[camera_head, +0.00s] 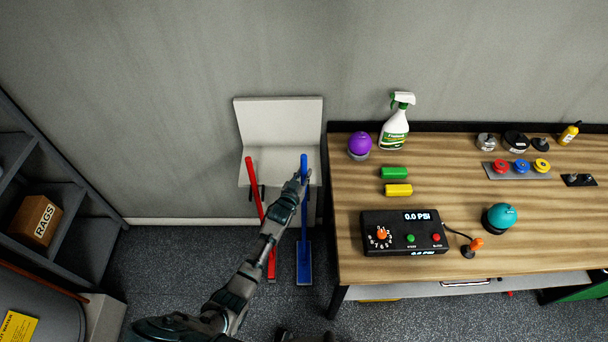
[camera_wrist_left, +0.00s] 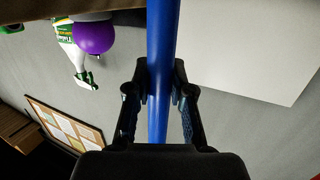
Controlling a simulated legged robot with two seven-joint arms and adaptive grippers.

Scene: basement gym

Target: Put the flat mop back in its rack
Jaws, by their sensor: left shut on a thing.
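The flat mop is blue, with a long upright handle (camera_head: 304,225) and a flat blue head (camera_head: 304,270) low near the floor. My left gripper (camera_head: 302,177) is shut on the upper handle; the left wrist view shows the blue shaft (camera_wrist_left: 160,40) between its two fingers (camera_wrist_left: 160,90). The pale rack (camera_head: 278,122) is on the wall behind, with a ledge and dark prongs under it. The mop handle overlaps the right part of the rack; I cannot tell whether it touches it. My right gripper is not in view.
A red-handled tool (camera_head: 254,190) leans at the rack's left side, close to my left arm. A wooden workbench (camera_head: 460,190) stands close on the right, with a spray bottle (camera_head: 395,125) and purple ball (camera_head: 359,144). Dark shelves (camera_head: 60,200) stand left.

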